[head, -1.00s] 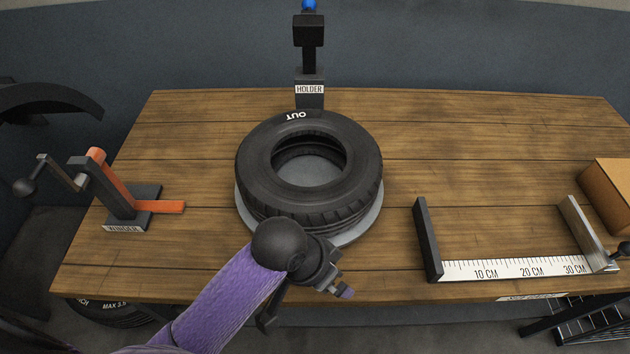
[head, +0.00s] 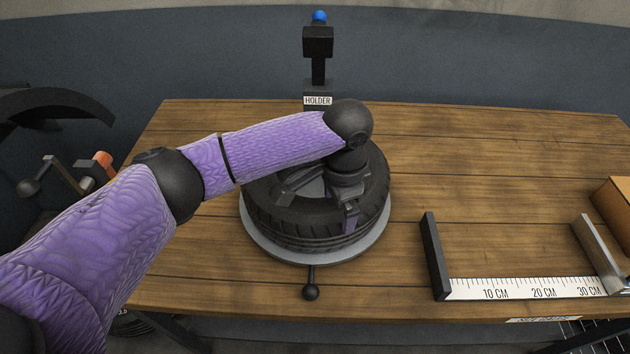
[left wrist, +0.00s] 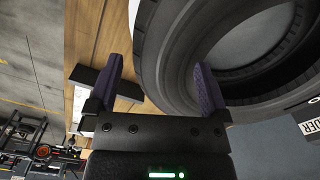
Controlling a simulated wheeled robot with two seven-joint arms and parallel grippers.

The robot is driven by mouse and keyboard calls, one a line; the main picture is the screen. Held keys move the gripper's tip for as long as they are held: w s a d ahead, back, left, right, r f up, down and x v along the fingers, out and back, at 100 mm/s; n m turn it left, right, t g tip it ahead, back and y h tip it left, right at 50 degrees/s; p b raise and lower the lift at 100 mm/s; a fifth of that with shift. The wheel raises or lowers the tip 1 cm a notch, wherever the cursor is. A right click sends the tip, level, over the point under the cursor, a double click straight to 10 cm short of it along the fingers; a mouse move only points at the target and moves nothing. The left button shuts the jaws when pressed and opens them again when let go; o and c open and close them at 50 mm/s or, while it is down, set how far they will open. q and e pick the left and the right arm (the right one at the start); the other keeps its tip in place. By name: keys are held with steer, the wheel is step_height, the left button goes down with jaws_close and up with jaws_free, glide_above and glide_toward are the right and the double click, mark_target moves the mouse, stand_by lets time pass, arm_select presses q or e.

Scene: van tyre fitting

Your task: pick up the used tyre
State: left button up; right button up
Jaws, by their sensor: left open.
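A black tyre (head: 290,225) lies flat on a round grey plate (head: 262,247) on the wooden bench. My left arm reaches over it from the left and hides much of its top and hole. My left gripper (head: 338,205) points down at the tyre's near right part. In the left wrist view the tyre (left wrist: 165,40) shows between the two purple fingers of the open left gripper (left wrist: 158,68). One finger is outside the tyre wall, the other on the side of its hole. I cannot tell whether they touch it. My right gripper is not in view.
A holder post (head: 318,70) with a blue tip stands behind the tyre. A measuring gauge (head: 520,288) and a cardboard box (head: 615,205) are at the right. A winder crank (head: 65,175) is partly hidden at the left. A black knob (head: 311,291) sticks out below the plate.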

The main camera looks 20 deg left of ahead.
mark_target(340, 211)
arm_select(q)
step_height(340, 211, down, 3)
steer(key=shift+w+d+f, duration=0.1)
steer(key=shift+c, duration=0.3)
jaws_close()
